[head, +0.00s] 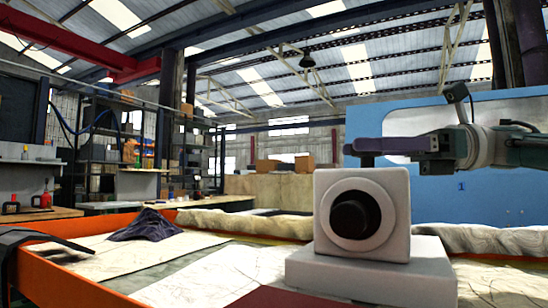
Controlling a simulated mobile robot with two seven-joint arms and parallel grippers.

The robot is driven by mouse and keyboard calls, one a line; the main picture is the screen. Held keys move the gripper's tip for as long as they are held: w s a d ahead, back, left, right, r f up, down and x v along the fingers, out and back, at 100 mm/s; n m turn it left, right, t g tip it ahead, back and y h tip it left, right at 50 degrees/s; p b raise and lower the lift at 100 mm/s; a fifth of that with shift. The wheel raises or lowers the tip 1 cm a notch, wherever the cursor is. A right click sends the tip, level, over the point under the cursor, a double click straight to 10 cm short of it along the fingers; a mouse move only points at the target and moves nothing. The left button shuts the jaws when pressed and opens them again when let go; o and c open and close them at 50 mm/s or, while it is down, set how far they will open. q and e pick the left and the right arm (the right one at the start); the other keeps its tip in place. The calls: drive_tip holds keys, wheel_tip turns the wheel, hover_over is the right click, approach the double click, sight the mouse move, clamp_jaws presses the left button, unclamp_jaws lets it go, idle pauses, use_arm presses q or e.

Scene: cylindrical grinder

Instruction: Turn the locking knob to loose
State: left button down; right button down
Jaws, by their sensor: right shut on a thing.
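A white block-shaped housing (393,190) stands on a white base (370,275) at the right of the head view. Its front face has a grey ring around a round black part (355,215). A small dark piece (367,161) stands up from the top of the housing and looks like the locking knob. My right gripper (366,147), with purple fingers, comes in from the right and is shut on this piece. The fingers hide most of it, so its turn position cannot be read.
The housing sits on a worktop with an orange rim (70,270), pale sheets and a dark crumpled cloth (145,225). A blue panel (470,205) stands behind my right arm. Shelves and a bench with red bottles (42,201) are farther back left.

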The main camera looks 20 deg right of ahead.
drive_tip(key=shift+r, duration=0.1)
idle(0.5)
drive_tip(key=shift+c, duration=1.2)
unclamp_jaws()
